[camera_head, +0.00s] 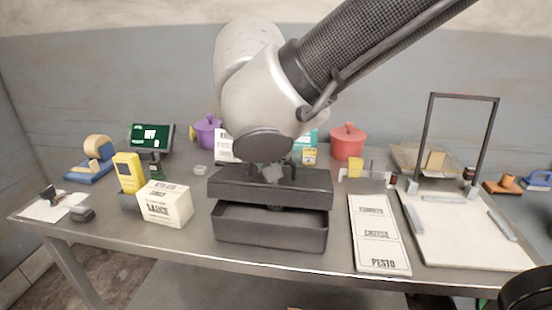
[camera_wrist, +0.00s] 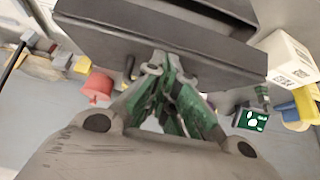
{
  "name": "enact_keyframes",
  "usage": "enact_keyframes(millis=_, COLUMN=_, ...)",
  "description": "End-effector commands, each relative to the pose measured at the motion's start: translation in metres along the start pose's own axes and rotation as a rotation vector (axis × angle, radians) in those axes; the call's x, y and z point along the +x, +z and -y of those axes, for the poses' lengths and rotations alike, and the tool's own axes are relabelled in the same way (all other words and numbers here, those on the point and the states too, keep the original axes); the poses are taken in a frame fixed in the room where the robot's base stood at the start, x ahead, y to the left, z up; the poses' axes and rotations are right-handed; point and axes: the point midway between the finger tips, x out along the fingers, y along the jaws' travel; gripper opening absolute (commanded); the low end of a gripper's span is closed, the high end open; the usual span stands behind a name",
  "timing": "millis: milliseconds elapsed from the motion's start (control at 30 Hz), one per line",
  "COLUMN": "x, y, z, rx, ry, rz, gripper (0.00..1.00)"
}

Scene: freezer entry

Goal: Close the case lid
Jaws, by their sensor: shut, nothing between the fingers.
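The case is a dark grey box (camera_head: 271,233) near the front middle of the table. Its lid (camera_head: 300,187) sits above and behind the box's front wall, with a gap between them that shows part of the dark inside. The lid is not flush with the box. My gripper (camera_head: 274,173) is over the lid's back part, and the arm hides much of it. In the wrist view my gripper (camera_wrist: 160,68) is shut and empty, its fingertips close to or touching the lid (camera_wrist: 115,38). I cannot tell contact for sure.
A white carton (camera_head: 166,205) and yellow device (camera_head: 128,172) stand left of the case. A label sheet (camera_head: 377,235) and a white board with an upright frame (camera_head: 460,230) lie right. Red (camera_head: 347,143) and purple (camera_head: 207,131) pots stand behind.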

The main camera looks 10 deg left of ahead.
Motion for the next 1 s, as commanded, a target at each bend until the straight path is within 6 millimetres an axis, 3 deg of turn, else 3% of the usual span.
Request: enact_keyframes(millis=1000, x=0.0022, y=0.0073, z=0.0003, rx=0.000, ry=0.000, rz=0.000, gripper=0.00)
